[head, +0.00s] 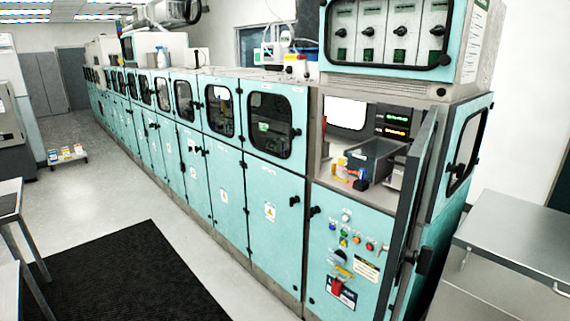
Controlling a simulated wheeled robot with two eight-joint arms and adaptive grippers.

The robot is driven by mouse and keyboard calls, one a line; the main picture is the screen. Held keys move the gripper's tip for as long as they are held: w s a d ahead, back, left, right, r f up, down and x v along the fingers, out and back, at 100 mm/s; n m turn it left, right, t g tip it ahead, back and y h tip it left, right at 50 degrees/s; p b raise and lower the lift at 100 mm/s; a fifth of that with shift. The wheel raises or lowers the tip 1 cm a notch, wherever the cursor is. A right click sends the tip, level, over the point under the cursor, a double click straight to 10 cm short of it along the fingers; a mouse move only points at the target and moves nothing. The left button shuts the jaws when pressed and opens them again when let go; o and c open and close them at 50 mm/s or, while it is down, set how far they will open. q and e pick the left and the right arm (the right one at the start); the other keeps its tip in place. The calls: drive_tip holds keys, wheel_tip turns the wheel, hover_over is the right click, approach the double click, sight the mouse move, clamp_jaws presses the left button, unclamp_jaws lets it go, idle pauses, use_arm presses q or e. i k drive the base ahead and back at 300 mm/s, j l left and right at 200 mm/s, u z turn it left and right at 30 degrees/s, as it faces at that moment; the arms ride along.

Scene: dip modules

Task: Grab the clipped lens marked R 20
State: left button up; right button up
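No lens with a readable R 20 mark can be made out in the head view. In the open compartment at the right end of the teal machine (262,190), a dark grey bin (368,160) stands beside small orange and yellow items (343,171). These items are too small to identify. Neither of my grippers is in view.
The compartment's door (408,190) stands open toward the front right. A control panel with coloured buttons (345,238) is below. A metal table (520,245) stands at right. A black mat (125,280) lies on clear floor at left, near another table (10,205).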

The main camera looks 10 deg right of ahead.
sight(341, 171)
drive_tip(key=i+j+u, duration=0.2)
drive_tip(key=i, duration=0.65)
drive_tip(key=l, duration=0.1)
